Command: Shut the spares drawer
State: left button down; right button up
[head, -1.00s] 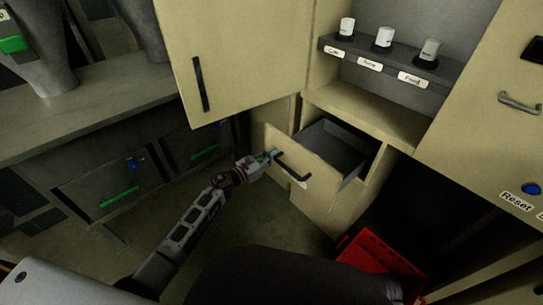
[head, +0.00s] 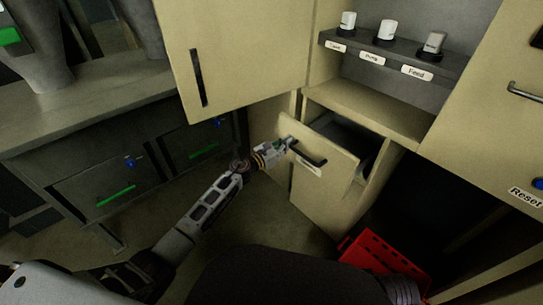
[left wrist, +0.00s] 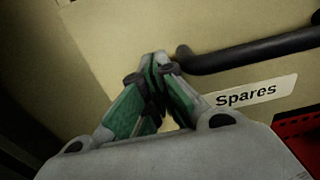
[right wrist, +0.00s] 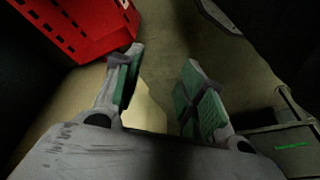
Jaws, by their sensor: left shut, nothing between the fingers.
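The spares drawer (head: 325,170) is a cream-fronted drawer with a black bar handle (head: 309,155), partly open under the shelf in the head view. Its label (left wrist: 246,94) reads "Spares" in the left wrist view, below the handle (left wrist: 250,50). My left gripper (head: 288,143) is shut and empty. Its fingertips (left wrist: 153,58) are at the drawer front, just left of the handle's left end, and appear to touch the front. My right gripper (right wrist: 163,70) is open and empty in the right wrist view, over the floor. It does not show clearly in the head view.
A red crate (head: 380,264) stands on the floor right of the drawer and also shows in the right wrist view (right wrist: 82,25). A cream cabinet door (head: 240,55) hangs above left. A shelf with several knobs (head: 386,33) is above the drawer.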

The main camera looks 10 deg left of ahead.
pick_arm(q)
jog(key=b+x, duration=0.6)
jog(key=x, duration=0.7)
jog(key=shift+w+d+f, duration=0.1)
jog(key=shift+w+d+b, duration=0.35)
jog(key=shift+w+b, duration=0.1)
jog(key=shift+w, duration=0.15)
pick_arm(e)
jog(key=w+a+f+t+y, duration=0.1)
jog(key=f, duration=0.4)
jog(key=w+a+f+t+y, duration=0.1)
jog(key=w+f, duration=0.1)
jog(key=f, duration=0.4)
jog(key=shift+a+f+m+t, duration=0.15)
jog(key=shift+a+m+t, duration=0.15)
jog(key=shift+m, duration=0.1)
pick_arm(q)
jog(key=shift+r, duration=0.4)
pick_arm(e)
jog(key=shift+w, duration=0.15)
jog(key=shift+d, duration=0.1)
